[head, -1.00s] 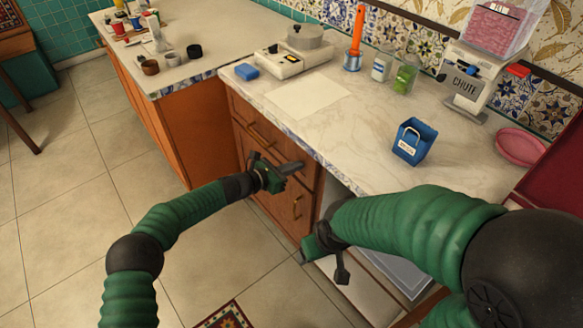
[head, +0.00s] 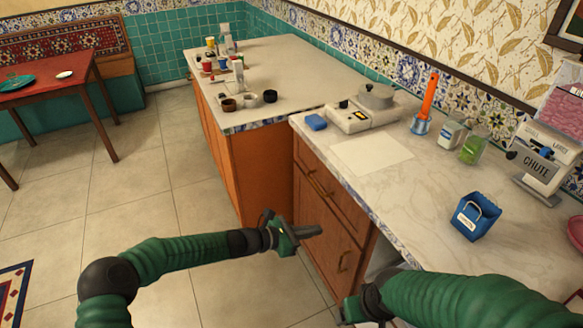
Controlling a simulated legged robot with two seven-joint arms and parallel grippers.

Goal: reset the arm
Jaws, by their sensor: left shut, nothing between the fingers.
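My left gripper (head: 308,233) is shut and empty. It hangs in front of the wooden cabinet drawers (head: 325,215), below the counter edge, at the end of my green ribbed left arm. My right arm comes in from the lower right, in front of the counter. The end of the right arm runs low near the cabinet's lower part, and its fingers do not show.
A second counter (head: 300,65) holds small cups. A red table (head: 60,80) stands left. The floor between is clear.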

